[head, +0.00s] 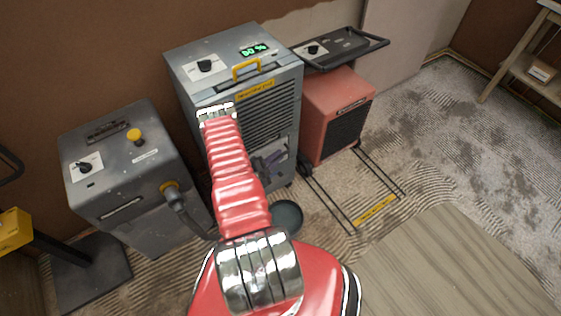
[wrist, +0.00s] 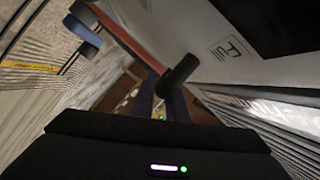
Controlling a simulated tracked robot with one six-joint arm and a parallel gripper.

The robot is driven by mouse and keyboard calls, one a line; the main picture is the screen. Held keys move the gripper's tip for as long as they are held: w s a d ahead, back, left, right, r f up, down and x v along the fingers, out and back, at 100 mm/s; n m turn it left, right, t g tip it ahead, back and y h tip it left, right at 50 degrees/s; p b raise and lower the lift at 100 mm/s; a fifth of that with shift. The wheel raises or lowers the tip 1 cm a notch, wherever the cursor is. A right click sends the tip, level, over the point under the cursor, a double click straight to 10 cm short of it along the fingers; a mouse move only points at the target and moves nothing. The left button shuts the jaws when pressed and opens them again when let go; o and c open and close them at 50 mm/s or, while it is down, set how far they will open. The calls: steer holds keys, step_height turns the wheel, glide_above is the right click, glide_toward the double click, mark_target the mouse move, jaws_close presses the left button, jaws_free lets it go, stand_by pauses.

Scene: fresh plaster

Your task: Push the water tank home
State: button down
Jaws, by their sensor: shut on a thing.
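The grey dehumidifier (head: 232,75) stands against the brown wall in the head view, with a green percentage display and a yellow handle on top. The water tank (wrist: 215,62) is a pale grey box marked "Full" in the wrist view. In the head view it sits low in the dehumidifier's front, largely hidden by my arm and gripper. My gripper (head: 270,166) is at the tank's front, shut on its dark handle (wrist: 181,73). The fingertips are partly hidden. I cannot tell whether the tank is flush with the front.
A grey machine (head: 125,170) with a hose stands left of the dehumidifier. A red heater (head: 338,112) stands at the right, with a black-railed frame on the floor before it. A dark round bowl (head: 287,216) is on the floor near my arm.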

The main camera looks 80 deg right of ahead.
steer(key=shift+w+d, duration=0.15)
steer(key=shift+w, duration=0.05)
steer(key=c, duration=1.8)
jaws_free()
steer(key=shift+o, duration=0.2)
steer(key=v, duration=1.3)
steer(key=shift+a, duration=0.35)
steer(key=shift+w, duration=0.1)
